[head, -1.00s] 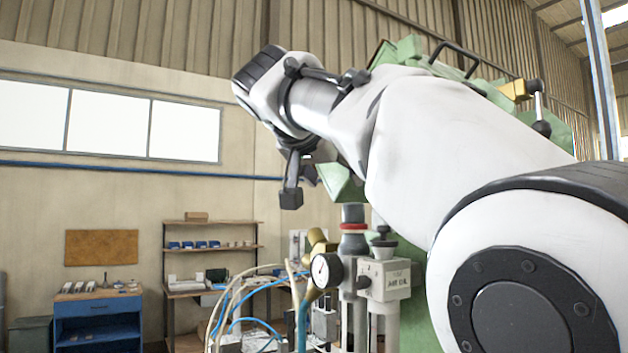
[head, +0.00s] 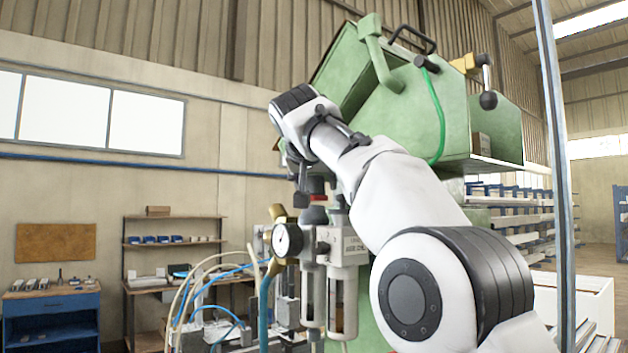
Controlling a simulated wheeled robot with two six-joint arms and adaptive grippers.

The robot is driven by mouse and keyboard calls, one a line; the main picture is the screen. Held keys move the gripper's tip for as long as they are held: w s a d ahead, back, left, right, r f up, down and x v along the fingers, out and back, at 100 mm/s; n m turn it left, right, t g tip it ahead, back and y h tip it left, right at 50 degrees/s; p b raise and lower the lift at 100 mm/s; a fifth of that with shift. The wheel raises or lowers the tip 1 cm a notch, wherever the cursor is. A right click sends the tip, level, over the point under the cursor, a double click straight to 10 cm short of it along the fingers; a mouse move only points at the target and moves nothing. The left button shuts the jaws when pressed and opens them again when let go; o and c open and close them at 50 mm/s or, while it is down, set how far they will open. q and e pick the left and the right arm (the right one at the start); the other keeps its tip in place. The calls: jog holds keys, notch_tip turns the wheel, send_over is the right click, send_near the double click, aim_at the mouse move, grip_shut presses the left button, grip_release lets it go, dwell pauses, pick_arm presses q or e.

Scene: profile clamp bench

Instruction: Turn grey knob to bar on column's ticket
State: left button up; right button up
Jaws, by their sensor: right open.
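The air unit stands against the green machine, with a round white pressure gauge (head: 287,240) on its front. Above the gauge is a dark grey knob (head: 315,214) with a red band (head: 318,196). My right gripper (head: 303,192) hangs from the white arm, pointing down, its dark fingers open and empty. In the picture it overlaps the area just above and left of the knob; I cannot tell whether it touches. My arm hides part of the unit. I cannot make out a ticket on the column or the gauge reading. My left gripper is not in view.
The green machine housing (head: 405,95) rises behind my arm, with a green hose (head: 439,115). Blue and cream hoses (head: 190,290) loop left of the unit. A grey post (head: 556,180) stands at right. A blue cabinet (head: 52,318) and shelves (head: 172,240) are by the wall.

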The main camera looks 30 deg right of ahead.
jog(key=shift+x, duration=0.95)
jog(key=shift+s+a, duration=0.15)
jog(key=shift+a, duration=0.1)
jog(key=c, duration=0.9)
jog(key=shift+d, duration=0.1)
jog(key=shift+c, duration=0.9)
